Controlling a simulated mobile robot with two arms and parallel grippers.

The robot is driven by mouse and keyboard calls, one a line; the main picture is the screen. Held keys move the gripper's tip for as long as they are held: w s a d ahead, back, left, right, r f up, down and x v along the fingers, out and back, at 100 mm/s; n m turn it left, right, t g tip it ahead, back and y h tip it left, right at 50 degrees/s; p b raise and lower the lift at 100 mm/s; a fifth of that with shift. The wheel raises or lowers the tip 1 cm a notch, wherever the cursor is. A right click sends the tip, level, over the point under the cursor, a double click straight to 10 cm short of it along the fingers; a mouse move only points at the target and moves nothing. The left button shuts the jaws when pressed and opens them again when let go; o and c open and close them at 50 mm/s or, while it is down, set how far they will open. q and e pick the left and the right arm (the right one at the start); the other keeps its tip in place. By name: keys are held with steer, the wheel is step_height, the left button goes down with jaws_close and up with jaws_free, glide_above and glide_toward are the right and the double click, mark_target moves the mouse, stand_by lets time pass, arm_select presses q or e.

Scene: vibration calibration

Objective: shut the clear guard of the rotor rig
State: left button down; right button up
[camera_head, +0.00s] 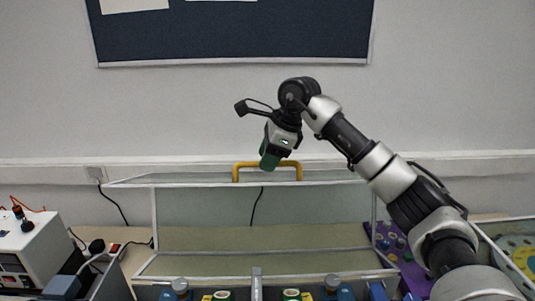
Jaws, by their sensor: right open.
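The clear guard (205,183) is a see-through, white-edged box in the middle of the view. It looks raised, standing up behind the rotor rig. Its yellow handle (240,165) is on its top edge. The rotor rig (257,284) shows only in part at the bottom edge, with blue, green and yellow parts. My right gripper (269,161) has green fingertips pointing down at the handle's middle. It is open, and it overlaps the handle in the picture; whether it touches cannot be told. My left gripper is not in view.
A white instrument box (27,246) with red leads stands at the left, with cables beside it. A purple panel (395,243) lies at the right behind my right arm. The wall with a dark board (235,32) is behind.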

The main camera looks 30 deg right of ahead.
steer(key=shift+a+f, duration=0.15)
jaws_close()
stand_by(0.4)
